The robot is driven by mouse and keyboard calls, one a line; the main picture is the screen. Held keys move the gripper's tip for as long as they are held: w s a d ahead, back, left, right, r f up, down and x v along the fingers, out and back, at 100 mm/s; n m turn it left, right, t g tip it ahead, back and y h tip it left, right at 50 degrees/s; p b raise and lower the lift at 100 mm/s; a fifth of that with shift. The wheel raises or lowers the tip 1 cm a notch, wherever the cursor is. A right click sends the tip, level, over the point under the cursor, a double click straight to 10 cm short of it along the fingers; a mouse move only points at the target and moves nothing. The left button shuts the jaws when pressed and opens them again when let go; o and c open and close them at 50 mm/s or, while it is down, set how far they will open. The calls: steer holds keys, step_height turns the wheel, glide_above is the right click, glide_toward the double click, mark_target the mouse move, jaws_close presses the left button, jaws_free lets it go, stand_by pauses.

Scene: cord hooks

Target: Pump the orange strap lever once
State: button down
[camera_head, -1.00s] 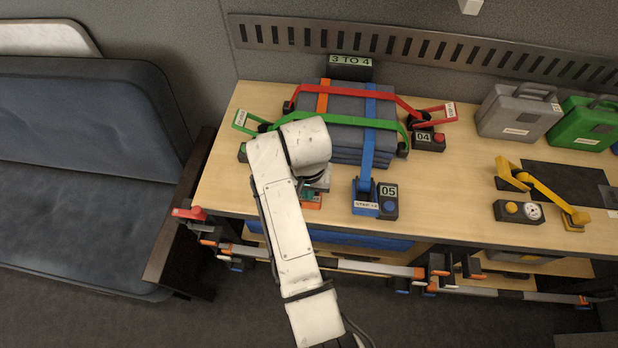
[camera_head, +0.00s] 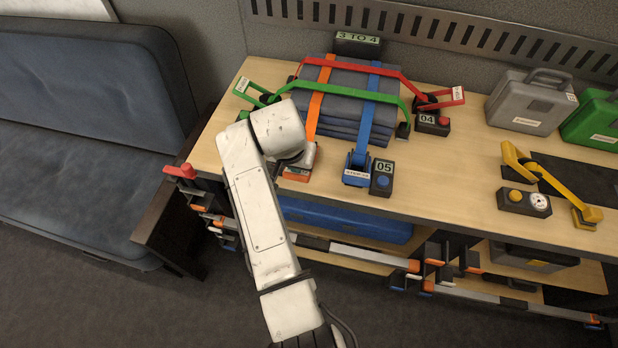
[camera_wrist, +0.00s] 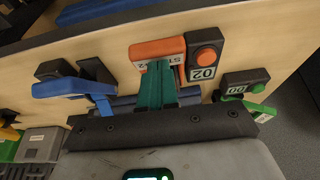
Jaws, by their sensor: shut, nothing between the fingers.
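The orange strap lever (camera_wrist: 157,50), with a white label, shows at the top middle of the wrist view, beside a dark box with an orange button marked 02 (camera_wrist: 206,58). My gripper (camera_wrist: 167,72) has teal fingers, shut and empty, with their tips overlapping the lever's label end. I cannot tell whether they touch it. In the head view the lever (camera_head: 297,175) shows at the bench's front edge, partly hidden by my wrist. The orange strap (camera_head: 318,100) runs over the stack of grey-blue pads (camera_head: 345,80).
The blue lever (camera_head: 357,168) and its box 05 (camera_head: 382,180) stand close to the right. Green (camera_head: 243,88) and red (camera_head: 452,95) levers stick out beside the stack. A yellow lever (camera_head: 520,160) and cases (camera_head: 532,100) are farther right. A couch (camera_head: 90,130) stands left.

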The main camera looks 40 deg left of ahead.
mark_target(296, 179)
steer(key=shift+s+d+f+t, duration=0.3)
steer(key=shift+s+f+t, duration=0.1)
steer(key=shift+f, duration=0.15)
steer(key=shift+f+y, duration=0.15)
steer(key=shift+y, duration=0.15)
steer(key=shift+s+f, duration=0.2)
steer(key=shift+f, duration=0.25)
steer(key=shift+s+d+f, duration=0.2)
steer(key=shift+d+f, duration=0.05)
steer(key=shift+f, duration=0.05)
